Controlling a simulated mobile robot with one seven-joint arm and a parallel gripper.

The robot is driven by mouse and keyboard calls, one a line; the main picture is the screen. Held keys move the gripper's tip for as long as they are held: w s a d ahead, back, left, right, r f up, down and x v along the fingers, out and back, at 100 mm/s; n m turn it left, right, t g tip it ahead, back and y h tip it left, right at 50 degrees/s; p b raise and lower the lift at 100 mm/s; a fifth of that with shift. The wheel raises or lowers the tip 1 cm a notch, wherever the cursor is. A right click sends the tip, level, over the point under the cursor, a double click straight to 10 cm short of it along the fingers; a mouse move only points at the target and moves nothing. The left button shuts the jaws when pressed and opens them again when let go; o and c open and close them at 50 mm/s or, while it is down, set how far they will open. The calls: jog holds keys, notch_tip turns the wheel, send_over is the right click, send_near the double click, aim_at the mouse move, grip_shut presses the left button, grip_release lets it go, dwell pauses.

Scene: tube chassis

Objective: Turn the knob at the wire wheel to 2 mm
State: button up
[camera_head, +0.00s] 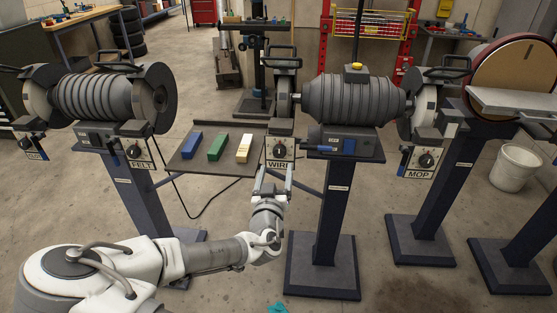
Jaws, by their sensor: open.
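The wire wheel's knob (279,149) is a small dark dial on a light plate above a label reading WIRE (279,165). It sits left of the middle grinder motor (350,98). My gripper (274,176) is open, just below and in front of the WIRE label. Its fingers point up toward the knob and look apart from it, though the exact gap is hard to judge. The dial's setting and its marks are too small to read.
A dark tray (185,165) with blue, green and cream bars is left of the knob. Similar knobs sit above the FELT (134,151) and MOP (426,160) labels. The grinder pedestal (332,220) stands right of my gripper. A white bucket (513,168) is at right.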

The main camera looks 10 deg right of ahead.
aim_at(279, 154)
jog(key=x, duration=0.6)
jog(key=shift+w+d, duration=0.1)
jog(key=shift+w, duration=0.2)
grip_shut()
